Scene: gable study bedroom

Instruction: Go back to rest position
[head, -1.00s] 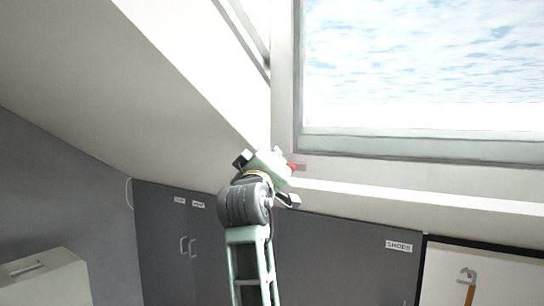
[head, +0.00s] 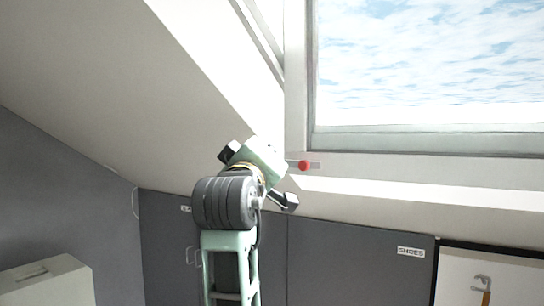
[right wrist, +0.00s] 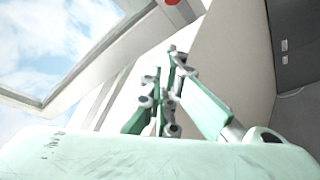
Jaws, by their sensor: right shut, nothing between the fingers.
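My right arm rises from the bottom of the head view, with pale green links and a dark ribbed joint. A red knob (head: 303,165) on a short grey bar sits on the lower window frame (head: 420,140), just right of the wrist in the head view. The red knob also shows at the top of the right wrist view (right wrist: 172,2). My left gripper is not in view.
The sloped ceiling (head: 120,80) comes down at the left. Dark cupboards (head: 340,260) stand below the window, one labelled SHOES. A pale box-like piece (head: 48,282) is at the lower left. A white panel with a hook (head: 482,283) is at the lower right.

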